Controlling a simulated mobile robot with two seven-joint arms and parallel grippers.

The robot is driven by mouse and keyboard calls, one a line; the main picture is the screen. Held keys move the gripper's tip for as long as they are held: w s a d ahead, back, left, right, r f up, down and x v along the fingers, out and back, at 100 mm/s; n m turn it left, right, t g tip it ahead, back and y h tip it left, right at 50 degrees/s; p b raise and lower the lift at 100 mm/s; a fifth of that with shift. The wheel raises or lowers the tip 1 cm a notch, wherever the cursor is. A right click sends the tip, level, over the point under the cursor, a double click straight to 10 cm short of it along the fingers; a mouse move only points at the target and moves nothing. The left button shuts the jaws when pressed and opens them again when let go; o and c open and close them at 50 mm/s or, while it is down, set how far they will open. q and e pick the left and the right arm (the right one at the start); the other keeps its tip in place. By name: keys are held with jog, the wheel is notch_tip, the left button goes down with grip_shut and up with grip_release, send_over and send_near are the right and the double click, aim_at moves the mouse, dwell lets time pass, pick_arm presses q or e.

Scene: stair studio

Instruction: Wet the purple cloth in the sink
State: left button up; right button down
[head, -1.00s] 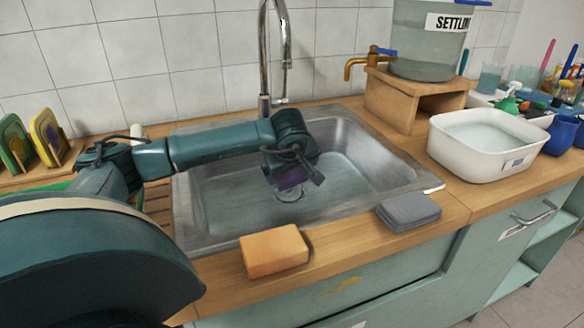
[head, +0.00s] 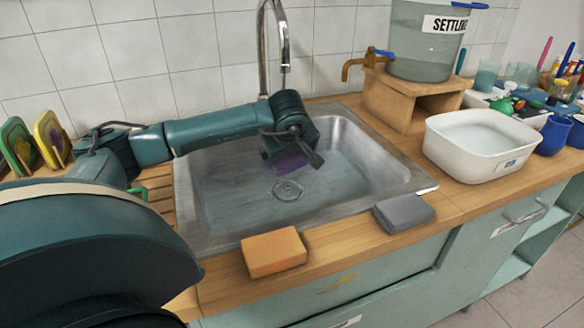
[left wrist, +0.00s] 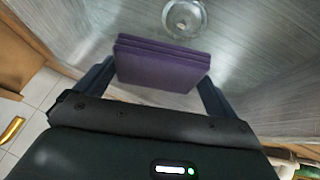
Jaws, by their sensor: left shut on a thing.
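The purple cloth (head: 290,164) is folded into a flat pad. My left gripper (head: 291,155) is shut on it and holds it over the sink (head: 350,188). The left wrist view shows the folded cloth (left wrist: 160,62) between the two fingers of the left gripper (left wrist: 158,78), with the drain (left wrist: 185,17) beyond it. In the head view the cloth is above and behind the drain (head: 287,191), apart from the basin floor. The chrome faucet (head: 281,45) stands at the back of the sink. My right gripper is not in view.
An orange sponge (head: 274,252) and a folded grey cloth (head: 404,214) lie on the front counter edge. A white tub (head: 480,147) of water stands at the right. A settling tank (head: 425,45) with a brass tap (head: 365,62) sits on a wooden stand at the back.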

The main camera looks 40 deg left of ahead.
aim_at(291, 157)
pick_arm(q)
jog(key=shift+r+p, duration=0.5)
jog(key=shift+r, duration=0.4)
notch_tip(291, 157, up, 2)
jog(key=shift+p, duration=0.75)
jog(key=shift+r+p, duration=0.5)
jog(key=shift+r, duration=0.2)
jog(key=shift+r+p, duration=0.5)
jog(key=shift+r, duration=0.2)
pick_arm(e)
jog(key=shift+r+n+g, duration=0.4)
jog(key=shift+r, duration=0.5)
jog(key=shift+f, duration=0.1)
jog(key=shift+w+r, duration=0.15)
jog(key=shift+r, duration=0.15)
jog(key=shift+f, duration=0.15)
pick_arm(q)
jog(key=shift+r, duration=0.1)
